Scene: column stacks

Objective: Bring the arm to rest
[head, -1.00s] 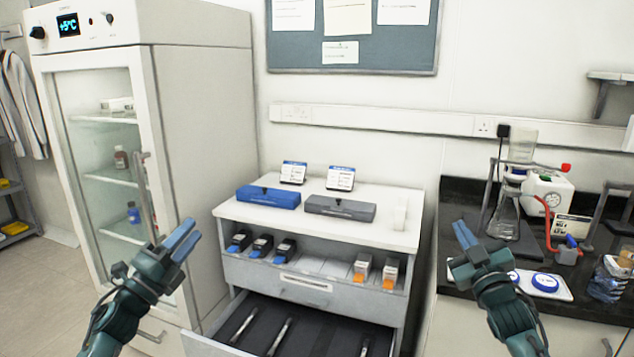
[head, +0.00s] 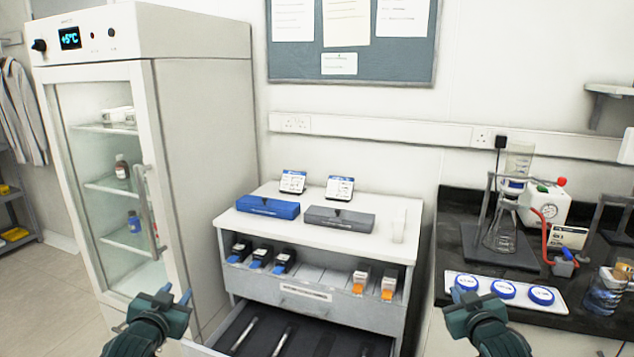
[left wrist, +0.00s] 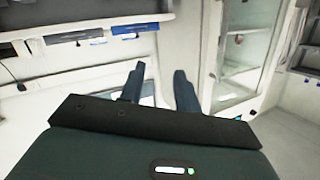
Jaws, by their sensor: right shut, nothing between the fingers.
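My left gripper (head: 176,293) is low at the left in the head view, in front of the fridge. In the left wrist view its two fingers (left wrist: 157,88) stand apart with nothing between them, so it is open. My right gripper (head: 461,293) is low at the right in the head view, in front of the dark bench. It is shut and holds nothing. Both forearms come in from the bottom edge, and neither gripper is seen touching anything.
A white fridge (head: 203,150) with a closed glass door stands at the left. The middle cabinet (head: 262,205) has its lower drawer (head: 305,338) pulled out between my grippers. The dark bench (head: 455,235) at the right bears a white tray (head: 558,305) with blue-lidded round pots and glassware.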

